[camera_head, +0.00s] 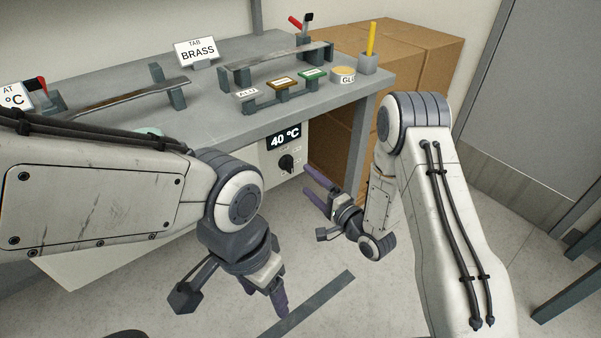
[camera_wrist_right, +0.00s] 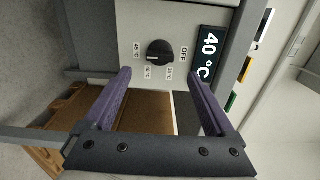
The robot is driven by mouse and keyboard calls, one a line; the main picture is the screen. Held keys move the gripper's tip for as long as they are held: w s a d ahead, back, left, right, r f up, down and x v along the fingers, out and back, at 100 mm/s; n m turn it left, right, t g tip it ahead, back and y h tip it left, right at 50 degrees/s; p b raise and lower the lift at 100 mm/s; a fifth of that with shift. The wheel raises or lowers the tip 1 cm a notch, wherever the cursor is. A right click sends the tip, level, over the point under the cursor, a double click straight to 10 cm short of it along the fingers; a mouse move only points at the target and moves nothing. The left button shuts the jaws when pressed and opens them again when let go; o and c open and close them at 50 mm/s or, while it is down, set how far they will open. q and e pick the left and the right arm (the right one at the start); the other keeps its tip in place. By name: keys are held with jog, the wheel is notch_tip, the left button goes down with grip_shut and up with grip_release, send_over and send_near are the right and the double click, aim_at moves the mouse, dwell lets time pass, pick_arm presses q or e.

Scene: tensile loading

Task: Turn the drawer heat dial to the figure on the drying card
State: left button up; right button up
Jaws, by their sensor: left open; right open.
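The black heat dial (camera_head: 287,163) is on the pale drawer front under the bench, below a display (camera_head: 284,137) reading 40 °C. My right gripper (camera_head: 306,180) is open and empty, in front of the drawer. Its purple fingertips (camera_wrist_right: 159,76) are on either side of the dial in the picture, apart from it. My left gripper (camera_head: 279,303) is open and empty, low over the floor. A card (camera_head: 15,97) at the left edge shows "AT °C"; its figure is cut off.
The grey bench (camera_head: 215,120) carries a BRASS sign (camera_head: 197,53), metal strips on stands, a rack of coloured tags (camera_head: 283,84), a glue pot (camera_head: 344,75) and a yellow stick in a holder (camera_head: 371,40). Cardboard boxes (camera_head: 420,50) stand behind. A bench leg (camera_head: 360,145) is near my right arm.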

jog(key=v, duration=0.2)
jog(key=shift+s+d, duration=0.2)
jog(key=shift+s, duration=0.1)
